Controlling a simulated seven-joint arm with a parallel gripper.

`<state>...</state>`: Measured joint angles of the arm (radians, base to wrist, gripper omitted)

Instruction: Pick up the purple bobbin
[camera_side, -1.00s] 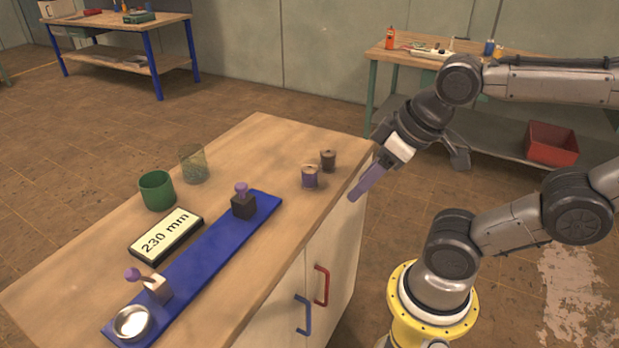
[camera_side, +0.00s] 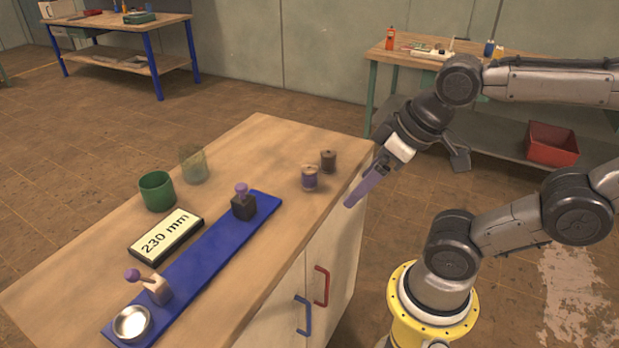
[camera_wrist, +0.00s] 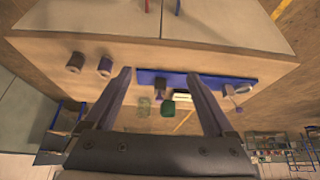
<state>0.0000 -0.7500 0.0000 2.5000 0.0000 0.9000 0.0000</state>
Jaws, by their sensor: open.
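The purple bobbin (camera_side: 309,179) stands upright on the wooden bench top, near its right edge. In the wrist view the purple bobbin (camera_wrist: 105,65) shows left of my left finger. A brown bobbin (camera_side: 328,160) stands just behind it, and also shows in the wrist view (camera_wrist: 75,61). My gripper (camera_side: 356,196) is at the bench's right edge, to the right of the purple bobbin and apart from it. In the wrist view my gripper (camera_wrist: 166,84) has its two fingers spread wide with nothing held between them.
A blue strip (camera_side: 208,262) carries two purple-knobbed blocks and a metal dish (camera_side: 132,323). A green cup (camera_side: 157,191), a clear glass (camera_side: 194,166) and a "230 mm" sign (camera_side: 166,232) stand behind it. The bench top between strip and bobbins is clear.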

